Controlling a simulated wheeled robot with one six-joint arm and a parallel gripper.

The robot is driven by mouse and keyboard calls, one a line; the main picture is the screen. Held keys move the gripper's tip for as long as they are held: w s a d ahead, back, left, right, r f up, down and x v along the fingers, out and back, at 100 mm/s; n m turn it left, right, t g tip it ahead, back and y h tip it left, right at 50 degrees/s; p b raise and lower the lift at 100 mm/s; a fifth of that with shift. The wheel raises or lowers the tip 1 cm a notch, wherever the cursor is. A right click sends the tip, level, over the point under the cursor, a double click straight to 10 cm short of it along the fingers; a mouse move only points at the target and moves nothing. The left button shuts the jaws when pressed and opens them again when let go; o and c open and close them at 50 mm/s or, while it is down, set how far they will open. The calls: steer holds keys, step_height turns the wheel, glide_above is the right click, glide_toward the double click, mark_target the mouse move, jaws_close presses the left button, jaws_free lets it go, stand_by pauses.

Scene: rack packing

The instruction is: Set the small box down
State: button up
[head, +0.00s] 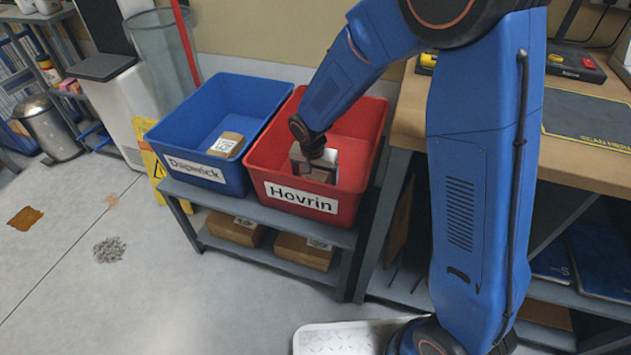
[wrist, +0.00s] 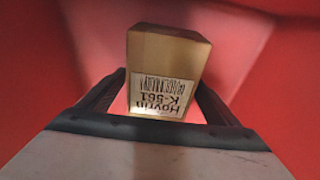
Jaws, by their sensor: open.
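The small box (wrist: 165,52) is brown cardboard with a white label reading "Hovrin K-561" and a barcode. In the wrist view it is between and just beyond the fingertips of my gripper (wrist: 162,92). My gripper is open. In the head view my gripper (head: 316,168) reaches down inside the red bin (head: 262,177) marked "Hovrin". The small box (head: 320,175) shows there only in part, below the gripper, inside the bin. The red walls surround it in the wrist view. I cannot tell exactly how its underside meets the bin floor.
A blue bin (head: 165,142) marked "Dapwick" stands to the left and holds a small labelled box (head: 227,144). Both bins sit on a grey rack (head: 340,238) with cardboard boxes (head: 303,251) on its lower shelf. A wooden bench (head: 590,158) stands to the right.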

mark_target(314, 179)
steer(key=r, duration=0.4)
steer(key=s+r, duration=0.1)
steer(key=r, duration=0.7)
steer(key=shift+s+a, duration=0.35)
